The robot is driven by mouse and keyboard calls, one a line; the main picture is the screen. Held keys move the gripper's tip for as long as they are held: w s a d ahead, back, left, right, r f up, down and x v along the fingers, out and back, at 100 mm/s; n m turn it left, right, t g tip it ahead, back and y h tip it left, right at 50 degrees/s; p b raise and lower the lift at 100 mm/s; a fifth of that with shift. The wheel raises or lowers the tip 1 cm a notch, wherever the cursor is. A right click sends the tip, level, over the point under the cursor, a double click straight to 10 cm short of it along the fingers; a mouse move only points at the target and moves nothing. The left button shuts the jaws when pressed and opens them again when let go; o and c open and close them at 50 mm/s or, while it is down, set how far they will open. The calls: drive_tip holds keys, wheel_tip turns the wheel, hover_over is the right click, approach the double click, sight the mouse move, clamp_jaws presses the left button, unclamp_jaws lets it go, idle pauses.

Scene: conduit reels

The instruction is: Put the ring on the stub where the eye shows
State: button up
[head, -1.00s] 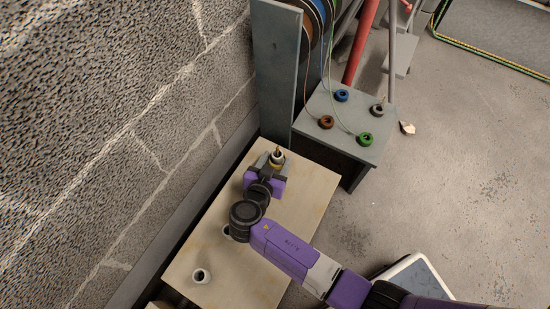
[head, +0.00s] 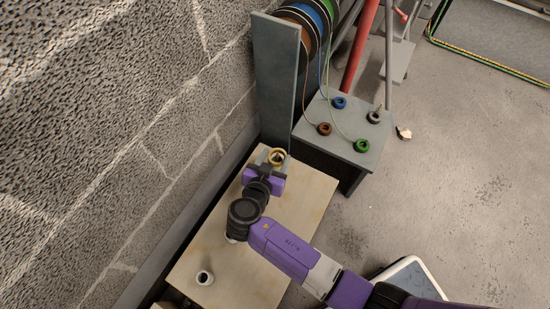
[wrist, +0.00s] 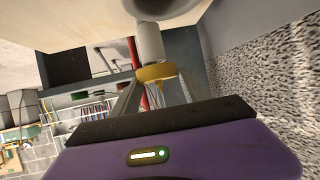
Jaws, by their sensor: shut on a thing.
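My gripper (head: 270,168) is shut on a yellow ring (head: 277,157) at the far end of the wooden board (head: 262,268). In the wrist view the ring (wrist: 155,73) sits between the fingers, in line with the end of a pale stub (wrist: 150,40) that stands from the board. I cannot tell whether the ring is around the stub or just off its tip. The ring hides most of that stub in the head view, and no eye shows clearly now. A further one is mostly hidden under my arm.
A grey stand (head: 345,140) right of the board carries a blue ring (head: 339,103), a brown ring (head: 324,129), a green ring (head: 361,146) and a grey ring (head: 374,117). Thin wires run down from reels (head: 310,20) beside a grey upright (head: 275,85). A block wall borders the left.

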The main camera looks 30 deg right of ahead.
wheel_tip(320, 180, up, 7)
drive_tip(key=p, duration=0.5)
drive_tip(key=shift+r, duration=0.15)
idle(0.7)
drive_tip(key=shift+r, duration=0.25)
drive_tip(key=shift+b, duration=0.45)
idle(1.9)
drive_tip(key=shift+f+b, duration=3.8)
drive_tip(key=shift+f, duration=0.25)
